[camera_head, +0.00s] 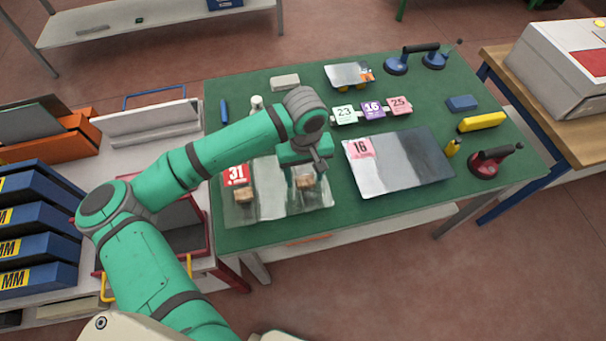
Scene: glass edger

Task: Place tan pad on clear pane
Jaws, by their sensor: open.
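A clear pane (271,203) lies at the front left of the green table, with a red label marked 31 on its upper left. One tan pad (244,195) sits on the pane's left part, below the label. A second tan pad (306,182) is at the pane's right part, just under my gripper. My gripper (308,177) is open and points down at this second pad. Its fingers are close to the pad; I cannot tell whether they touch it. My gripper hides part of the pane's upper right.
A grey pane (405,170) with a pink 16 label lies to the right. Behind it are number tags (372,110) and a small pane (345,75) on yellow supports. Suction lifters (490,164) stand at the right and back (397,66). A white bottle (256,104) stands behind my arm.

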